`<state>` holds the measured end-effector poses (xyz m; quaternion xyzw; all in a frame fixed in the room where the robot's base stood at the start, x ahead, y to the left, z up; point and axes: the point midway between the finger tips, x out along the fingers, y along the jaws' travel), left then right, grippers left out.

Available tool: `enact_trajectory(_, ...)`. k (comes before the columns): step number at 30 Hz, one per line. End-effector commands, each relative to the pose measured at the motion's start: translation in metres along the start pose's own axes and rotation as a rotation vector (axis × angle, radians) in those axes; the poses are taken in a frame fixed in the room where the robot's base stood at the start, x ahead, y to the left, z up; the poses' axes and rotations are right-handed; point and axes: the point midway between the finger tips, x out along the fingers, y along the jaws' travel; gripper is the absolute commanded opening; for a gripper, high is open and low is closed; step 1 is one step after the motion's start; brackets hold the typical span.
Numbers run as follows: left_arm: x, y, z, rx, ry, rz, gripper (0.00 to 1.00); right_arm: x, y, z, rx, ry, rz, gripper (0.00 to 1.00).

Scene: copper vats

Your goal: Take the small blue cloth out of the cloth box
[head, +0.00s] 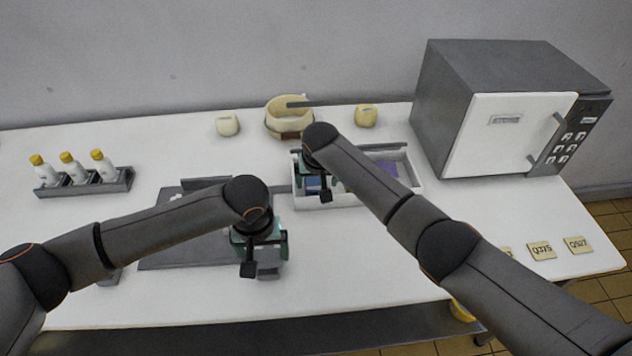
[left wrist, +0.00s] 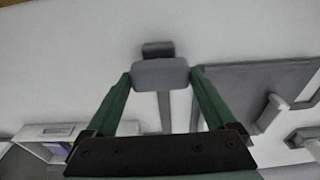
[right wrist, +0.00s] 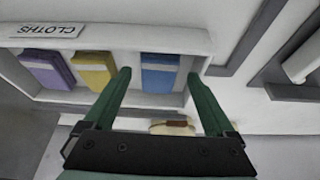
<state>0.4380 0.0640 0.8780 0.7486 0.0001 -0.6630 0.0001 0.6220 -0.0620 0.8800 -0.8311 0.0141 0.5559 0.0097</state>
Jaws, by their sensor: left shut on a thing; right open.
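The cloth box (head: 416,190) is a white open box with a "CLOTHS" label, at the table's middle right. In the right wrist view it holds a purple cloth (right wrist: 47,71), a yellow cloth (right wrist: 92,70) and a small blue cloth (right wrist: 160,78) in a row. My right gripper (right wrist: 158,75) is open over the box, its fingertips on either side of the blue cloth; I cannot tell whether they touch it. In the head view my right arm partly hides the box. My left gripper (left wrist: 160,75) is shut on a grey block (left wrist: 160,72), above the table.
A dark grey tray (head: 165,250) lies beneath my left arm. A rack (head: 85,184) of white bottles stands left. A cream bowl (head: 290,122) and two cream cups (head: 228,125) stand behind the box. A large microwave-like appliance (head: 500,110) stands right, with small label cards (head: 541,250) in front.

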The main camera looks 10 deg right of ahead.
Motion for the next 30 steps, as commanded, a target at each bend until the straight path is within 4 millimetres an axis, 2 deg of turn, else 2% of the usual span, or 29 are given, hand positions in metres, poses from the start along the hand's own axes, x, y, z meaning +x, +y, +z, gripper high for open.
enact_trajectory(12,0.001,-0.001,0.002,0.000,-0.004,-0.002,0.34,0.032,0.000,-0.002,-0.001,-0.001,0.001,0.90)
enact_trajectory(25,0.001,0.000,0.002,0.000,-0.004,-0.002,0.34,0.038,0.000,-0.001,0.000,0.001,0.000,0.90)
enact_trajectory(26,0.001,0.000,0.002,0.000,-0.004,-0.002,0.34,0.038,0.000,-0.001,0.000,0.001,0.000,0.89)
enact_trajectory(30,0.001,0.000,0.002,0.000,-0.004,-0.002,0.34,0.038,0.000,-0.001,0.000,0.001,0.000,0.73)
